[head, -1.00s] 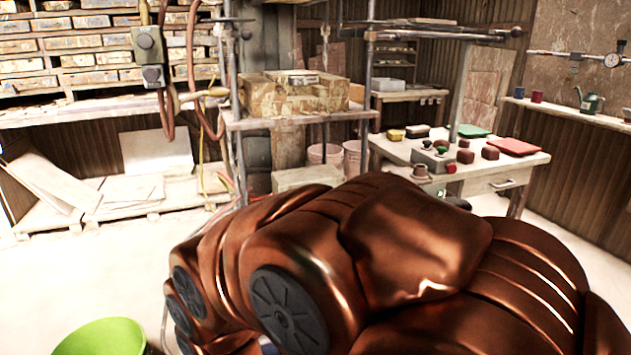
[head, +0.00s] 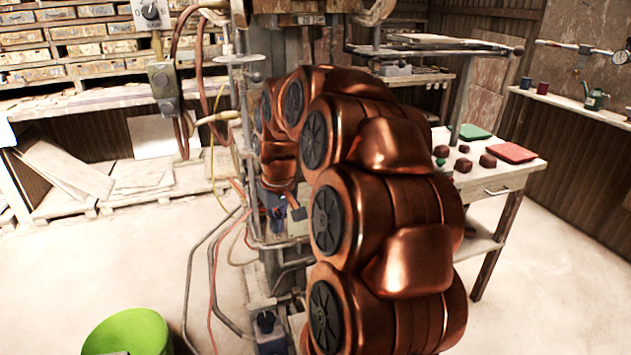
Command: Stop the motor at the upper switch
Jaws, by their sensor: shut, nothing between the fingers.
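A pale switch plate with a dark round knob (head: 150,12) shows at the upper left, cut by the top edge. Below it hangs a grey control box (head: 163,80) with two round parts on its face. A box with a dark knob (head: 265,322) sits low on the press, near the floor. I cannot tell for certain which one is the upper switch, and I cannot pick out the motor. My gripper (head: 287,212) is small and partly hidden, beyond my arm's bend in front of the press column. It is shut and empty, pointing down, to the right of the grey box.
Hoses and cables (head: 212,270) run down the press's left side. A green bucket (head: 128,333) stands on the floor at lower left. The table (head: 520,172) with small blocks stands at right. Floor between bucket and racks is open. My arm hides much of the press.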

